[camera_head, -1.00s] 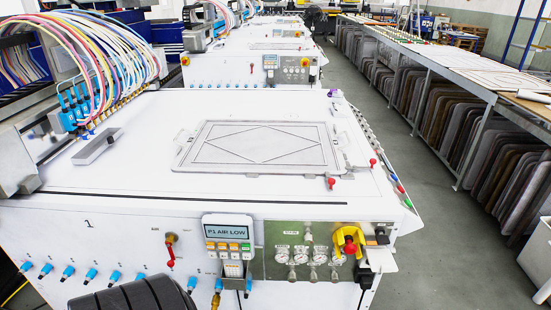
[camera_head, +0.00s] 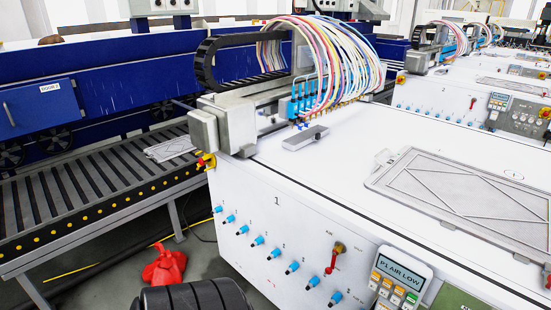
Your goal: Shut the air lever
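The air lever (camera_head: 331,262) is a small red handle on a brass valve on the front panel of the white machine (camera_head: 300,225), right of the middle in the head view. Its handle hangs down from the valve. The display (camera_head: 400,269) to its right reads "P1 AIR LOW". Neither of my grippers is in view, and nothing touches the lever.
Several blue knobs (camera_head: 258,240) run along the panel left of the lever. A red cloth-like heap (camera_head: 165,268) lies on the floor left of the machine. A slatted conveyor (camera_head: 90,190) and blue cabinets (camera_head: 110,90) stand at the left. Hoses (camera_head: 330,60) rise above the machine.

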